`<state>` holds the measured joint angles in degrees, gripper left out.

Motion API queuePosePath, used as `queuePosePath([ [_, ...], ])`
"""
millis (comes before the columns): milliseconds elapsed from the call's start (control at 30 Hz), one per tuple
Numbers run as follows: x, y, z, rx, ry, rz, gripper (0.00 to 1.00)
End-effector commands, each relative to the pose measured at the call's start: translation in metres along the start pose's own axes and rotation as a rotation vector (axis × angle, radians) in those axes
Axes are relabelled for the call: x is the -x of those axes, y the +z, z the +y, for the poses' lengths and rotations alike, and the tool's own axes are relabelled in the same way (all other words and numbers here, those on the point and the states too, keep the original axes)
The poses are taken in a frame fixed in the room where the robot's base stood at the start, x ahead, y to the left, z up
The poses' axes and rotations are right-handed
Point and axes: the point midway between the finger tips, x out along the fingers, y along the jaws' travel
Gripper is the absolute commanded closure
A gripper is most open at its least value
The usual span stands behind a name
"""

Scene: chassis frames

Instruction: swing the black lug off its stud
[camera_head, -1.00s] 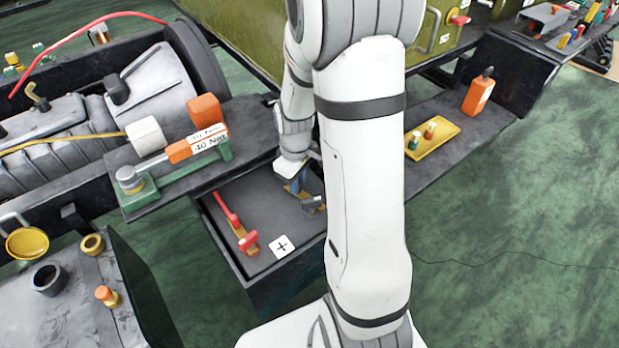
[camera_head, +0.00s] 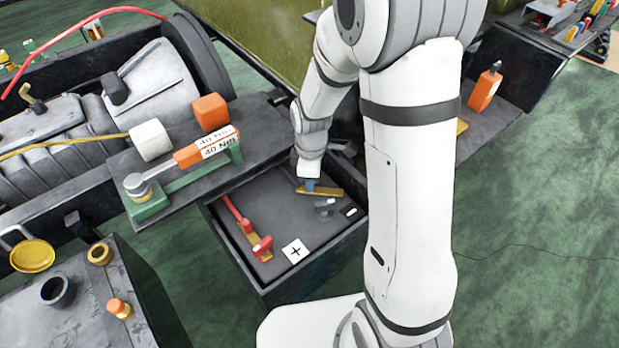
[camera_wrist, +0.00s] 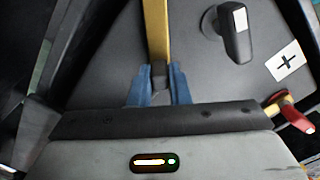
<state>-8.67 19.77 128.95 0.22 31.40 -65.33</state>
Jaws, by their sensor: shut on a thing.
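My gripper (camera_head: 311,185) is over the dark tray; its blue fingers also show in the wrist view (camera_wrist: 158,88). They are shut on a dark block at the end of a brass strip, which I take for the black lug (camera_head: 329,191); the strip (camera_wrist: 156,25) runs away from the fingers. A short black post (camera_head: 325,208), seemingly the stud, stands beside the strip, and shows in the wrist view (camera_wrist: 228,38) with a clear gap between them. Whether the lug touches the tray floor cannot be told.
A red lug and post (camera_head: 262,246) are at the tray's left, near a plus label (camera_head: 295,251). The tray's walls (camera_head: 300,283) surround the work. Bare tray floor lies between the posts.

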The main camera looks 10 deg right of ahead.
Motion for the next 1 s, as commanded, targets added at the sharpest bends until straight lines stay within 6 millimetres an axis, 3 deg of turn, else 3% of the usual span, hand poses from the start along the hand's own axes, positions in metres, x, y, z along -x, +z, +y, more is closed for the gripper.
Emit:
queuePosePath([
  [267,0.001,-0.002,0.002,0.014,0.008,-0.001,1.00],
  [300,0.001,-0.002,0.001,0.015,0.008,-0.001,0.80],
  [533,0.001,-0.005,-0.001,0.019,0.005,-0.001,0.62],
  [800,0.003,-0.006,-0.002,0.020,0.004,-0.001,0.62],
  [1000,0.032,-0.006,-0.002,0.020,0.009,0.001,0.62],
])
